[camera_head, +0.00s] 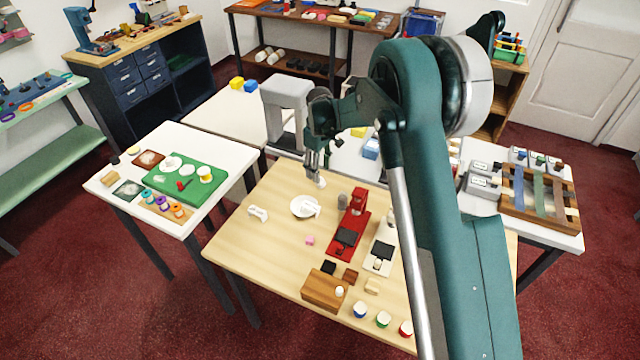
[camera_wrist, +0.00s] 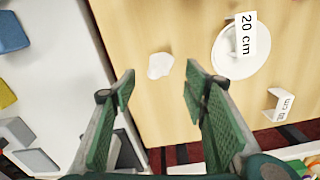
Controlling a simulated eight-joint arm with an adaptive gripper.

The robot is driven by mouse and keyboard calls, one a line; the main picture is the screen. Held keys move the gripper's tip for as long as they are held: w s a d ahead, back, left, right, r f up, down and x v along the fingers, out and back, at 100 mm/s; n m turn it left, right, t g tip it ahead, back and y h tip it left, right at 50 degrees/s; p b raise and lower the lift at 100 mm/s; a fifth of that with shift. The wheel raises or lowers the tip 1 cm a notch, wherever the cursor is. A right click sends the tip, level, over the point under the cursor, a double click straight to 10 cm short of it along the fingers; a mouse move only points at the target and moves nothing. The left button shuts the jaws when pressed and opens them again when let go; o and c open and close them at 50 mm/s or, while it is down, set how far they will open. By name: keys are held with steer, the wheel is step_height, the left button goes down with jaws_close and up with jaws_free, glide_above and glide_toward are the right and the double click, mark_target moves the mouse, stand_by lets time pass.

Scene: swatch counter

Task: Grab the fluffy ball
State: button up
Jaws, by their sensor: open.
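A small, pale, uneven white lump (camera_wrist: 160,66), which looks like the fluffy ball, lies on the light wooden table. In the wrist view it is just beyond my fingertips, between their lines. In the head view the white lump (camera_head: 320,182) shows below my gripper (camera_head: 312,172), near the table's back edge. My gripper is open and empty, with its two fingers apart in the wrist view (camera_wrist: 158,88). I cannot tell the exact height of the fingers above the lump.
A white plate (camera_head: 298,208) with a "20 cm" card (camera_wrist: 246,34) lies close by. Another white card holder (camera_head: 258,213) stands to its left. A red stand (camera_head: 345,240) and a pink cube (camera_head: 310,240) are nearer the front. A white table (camera_wrist: 45,80) adjoins.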

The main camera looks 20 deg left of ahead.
steer(key=shift+f, duration=0.65)
steer(key=shift+f, duration=0.15)
steer(key=shift+d+f, duration=0.1)
steer(key=shift+f, duration=2.35)
steer(key=c, duration=0.7)
